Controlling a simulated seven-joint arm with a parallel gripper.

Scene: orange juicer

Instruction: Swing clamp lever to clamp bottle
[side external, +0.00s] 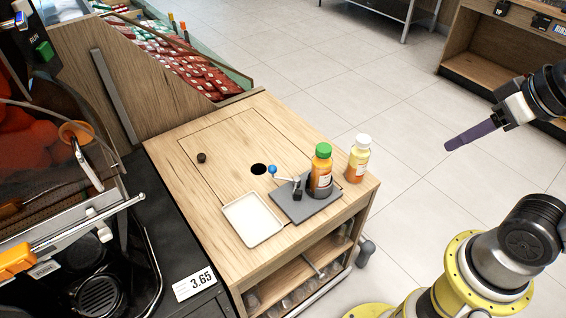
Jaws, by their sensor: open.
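A bottle with a green cap (321,178) stands upright in the dark clamp fixture on a grey base plate (318,210). The clamp lever (284,179) sticks out to the left of the bottle and ends in a blue knob (272,169). The small view does not show whether the clamp touches the bottle. My gripper (447,148) is in the air to the right of the counter, well apart from the lever and bottle. Its long purple fingers point left and overlap from this side; it is open with nothing visible in it.
A second bottle with a white cap (358,158) stands close to the right of the clamped one. A white tray (252,220) lies left of the base plate. The wooden counter (225,150) has a round hole and a dark knob. The juicer (40,170) stands at the left.

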